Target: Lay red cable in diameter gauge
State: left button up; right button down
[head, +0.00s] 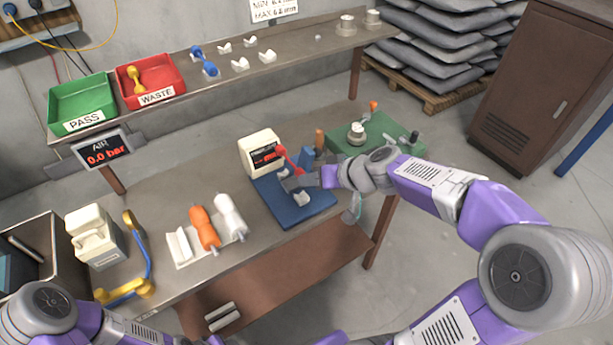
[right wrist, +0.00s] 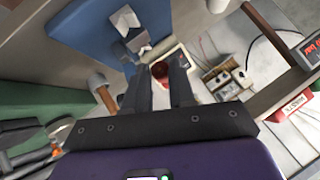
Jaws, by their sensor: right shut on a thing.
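The red cable (head: 284,154), a short piece with thick ends, is held by my right gripper (head: 303,180), above the diameter gauge's blue base (head: 306,216). The gauge has a cream display box (head: 259,142) with red digits and small white V-shaped supports (head: 302,199). In the right wrist view, the red cable (right wrist: 160,70) shows at the fingertips, partly hidden by the fingers. A white support (right wrist: 125,19) shows beyond it on the blue base (right wrist: 95,30). Whether the cable touches a support I cannot tell. My left gripper is out of the head view.
Green PASS tray (head: 82,125) and red WASTE tray (head: 166,94), holding a yellow piece, stand on the rear shelf. A blue piece (head: 204,60) lies beside them. Orange (head: 205,228) and white (head: 230,217) pieces lie left of the gauge. A green board (head: 340,138) stands behind my right gripper.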

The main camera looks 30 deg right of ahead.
jog(key=shift+s+f+b, duration=0.15)
jog(key=shift+f+b, duration=1.9)
jog(key=shift+f, duration=0.65)
jog(key=shift+f+b, duration=0.9)
jog(key=shift+b, duration=0.25)
jog(key=shift+f+b, duration=0.35)
jog(key=shift+b, duration=0.1)
jog(key=c, duration=0.9)
grip_release()
jog(key=shift+o, duration=0.2)
